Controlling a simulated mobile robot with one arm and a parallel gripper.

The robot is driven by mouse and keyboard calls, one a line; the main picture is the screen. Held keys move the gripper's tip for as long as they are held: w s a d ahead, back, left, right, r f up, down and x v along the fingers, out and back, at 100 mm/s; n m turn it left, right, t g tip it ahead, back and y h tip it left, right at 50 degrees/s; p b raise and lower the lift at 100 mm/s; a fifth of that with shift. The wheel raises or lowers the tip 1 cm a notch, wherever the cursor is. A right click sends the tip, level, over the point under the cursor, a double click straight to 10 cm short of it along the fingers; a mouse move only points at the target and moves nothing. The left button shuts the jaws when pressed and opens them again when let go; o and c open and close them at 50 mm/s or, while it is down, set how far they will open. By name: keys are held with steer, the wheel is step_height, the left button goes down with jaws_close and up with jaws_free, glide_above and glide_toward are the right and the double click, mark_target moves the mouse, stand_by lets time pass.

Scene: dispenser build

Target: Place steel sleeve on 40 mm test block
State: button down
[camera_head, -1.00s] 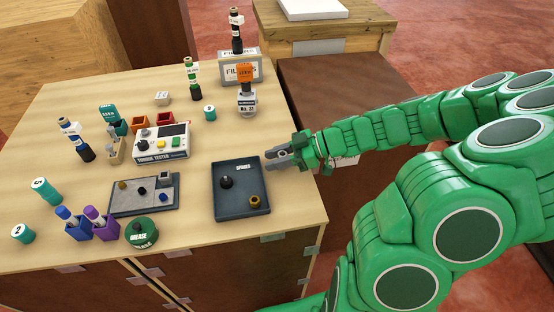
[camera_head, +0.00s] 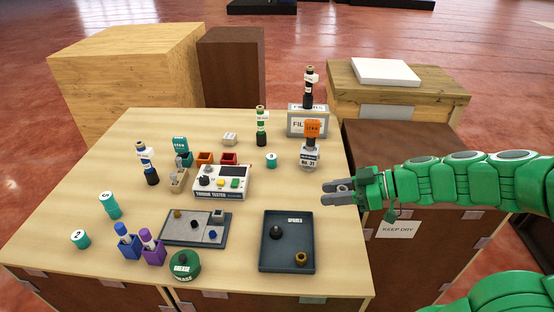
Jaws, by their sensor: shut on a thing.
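My gripper (camera_head: 336,191) hangs at the right edge of the wooden table, above and right of the spares tray. It is shut on a small grey ring-like piece, seemingly the steel sleeve (camera_head: 343,187), partly hidden between the fingers. No label reading 40 mm is legible, so I cannot tell for sure which piece is the test block. A small pale block (camera_head: 230,138) lies at the back of the table. A small grey block (camera_head: 218,216) stands at the back right corner of a flat grey tray.
The dark spares tray (camera_head: 264,262) holds a black knob (camera_head: 278,231) and a brass piece (camera_head: 301,258). The torque tester (camera_head: 221,182) stands mid-table. Nearby stand a green grease tin (camera_head: 184,265), several upright bottles, and a stack with an orange top (camera_head: 312,132).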

steer(key=w+a+r+m+t+h, duration=0.1)
steer(key=w+a+r+m+t, duration=0.1)
steer(key=w+a, duration=0.5)
steer(key=w+a+r+m+t, duration=0.15)
steer(key=w+a, duration=0.35)
steer(key=w, duration=0.5)
steer(key=m+t+h, duration=0.3)
steer(key=m+t, duration=0.1)
glide_above(227, 134)
steer(key=shift+w+f, duration=0.1)
steer(key=shift+f, duration=4.9)
steer(key=shift+f, duration=0.15)
steer(key=c, duration=0.8)
jaws_free()
